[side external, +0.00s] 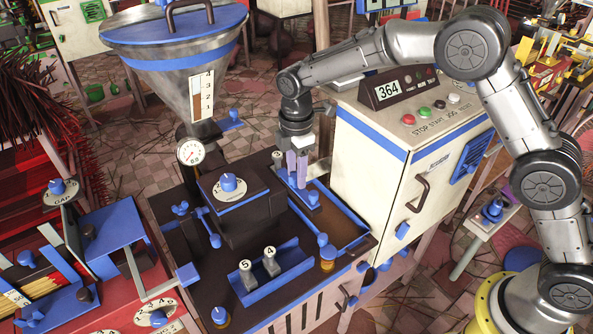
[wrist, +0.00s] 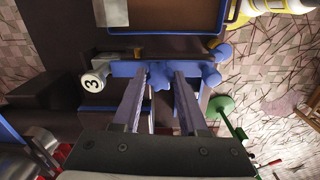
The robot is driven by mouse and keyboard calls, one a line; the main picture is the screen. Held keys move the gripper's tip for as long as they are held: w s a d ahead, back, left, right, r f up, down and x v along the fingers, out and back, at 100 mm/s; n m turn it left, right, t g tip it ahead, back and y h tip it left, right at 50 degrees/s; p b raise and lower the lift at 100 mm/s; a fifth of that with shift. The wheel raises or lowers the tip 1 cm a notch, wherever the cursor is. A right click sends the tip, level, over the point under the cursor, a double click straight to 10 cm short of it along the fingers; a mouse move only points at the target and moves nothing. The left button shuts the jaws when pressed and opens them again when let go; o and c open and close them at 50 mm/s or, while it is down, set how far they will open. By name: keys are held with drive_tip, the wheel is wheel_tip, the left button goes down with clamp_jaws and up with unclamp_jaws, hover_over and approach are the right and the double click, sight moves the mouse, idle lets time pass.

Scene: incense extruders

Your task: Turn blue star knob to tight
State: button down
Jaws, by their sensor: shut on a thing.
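The blue star knob (wrist: 160,77) shows in the wrist view as a lobed blue shape between my fingertips. My gripper (wrist: 157,80) is shut on it, with one finger on each side. In the side external view my gripper (side external: 298,182) points down over the back of the dark machine top. There the fingers largely hide the knob, and its turn angle cannot be read. Another blue lobed part (wrist: 211,76) sits just right of the fingers in the wrist view.
A white cap marked 3 (wrist: 94,82) lies left of the fingers. A brown-floored tray (side external: 338,222) with blue rims lies in front of my gripper. A metal hopper (side external: 175,75) stands left, and a white control cabinet (side external: 385,165) stands close on the right.

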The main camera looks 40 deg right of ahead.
drive_tip(key=shift+m, duration=0.3)
drive_tip(key=m, duration=0.4)
drive_tip(key=shift+m, duration=0.3)
drive_tip(key=m, duration=1.4)
drive_tip(key=shift+m, duration=0.3)
idle(0.3)
drive_tip(key=shift+c, duration=2.2)
unclamp_jaws()
